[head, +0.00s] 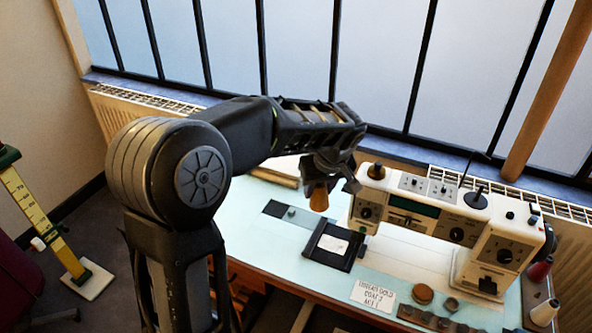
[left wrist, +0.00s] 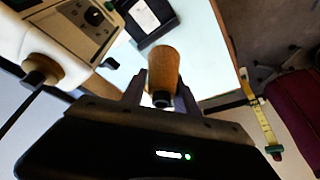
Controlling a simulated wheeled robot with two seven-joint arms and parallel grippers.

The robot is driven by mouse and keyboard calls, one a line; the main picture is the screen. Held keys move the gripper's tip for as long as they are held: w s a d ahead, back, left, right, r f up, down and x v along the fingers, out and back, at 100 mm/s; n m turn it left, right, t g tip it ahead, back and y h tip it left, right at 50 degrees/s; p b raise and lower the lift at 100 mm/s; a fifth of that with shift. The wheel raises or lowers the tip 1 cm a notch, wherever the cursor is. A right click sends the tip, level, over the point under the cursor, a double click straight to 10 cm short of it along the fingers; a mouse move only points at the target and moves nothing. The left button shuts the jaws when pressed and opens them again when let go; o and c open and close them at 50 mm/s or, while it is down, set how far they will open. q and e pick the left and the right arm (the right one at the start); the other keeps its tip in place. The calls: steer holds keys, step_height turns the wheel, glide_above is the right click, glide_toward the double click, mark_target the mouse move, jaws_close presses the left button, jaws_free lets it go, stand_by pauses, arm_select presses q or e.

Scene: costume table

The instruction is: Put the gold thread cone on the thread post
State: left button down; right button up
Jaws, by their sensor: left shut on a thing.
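The gold thread cone (head: 318,197) is held by my left gripper (head: 333,178), above the table left of the sewing machine. In the left wrist view the tan-gold cone (left wrist: 163,68) stands between the two fingers of the left gripper (left wrist: 161,92), which are shut on it. A black upright post with a round base (head: 477,200), which looks like the thread post, is on top of the white sewing machine (head: 430,215). It is bare and apart from the cone. My right gripper is not in view.
The pale blue table (head: 300,262) has a black tray (head: 333,247), a lettered card (head: 373,294) and several small round pieces near its front. A red spool (head: 540,270) and a cream cone (head: 543,313) stand at the right. A radiator and window run behind.

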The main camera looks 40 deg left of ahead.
arm_select(q)
steer(key=d+f+m+t+h, duration=0.1)
steer(key=d+f+m+h, duration=0.2)
steer(key=d+f+m, duration=0.4)
steer(key=d+m, duration=0.3)
steer(key=d, duration=0.3)
steer(key=shift+s+t, duration=0.35)
steer(key=shift+t, duration=0.05)
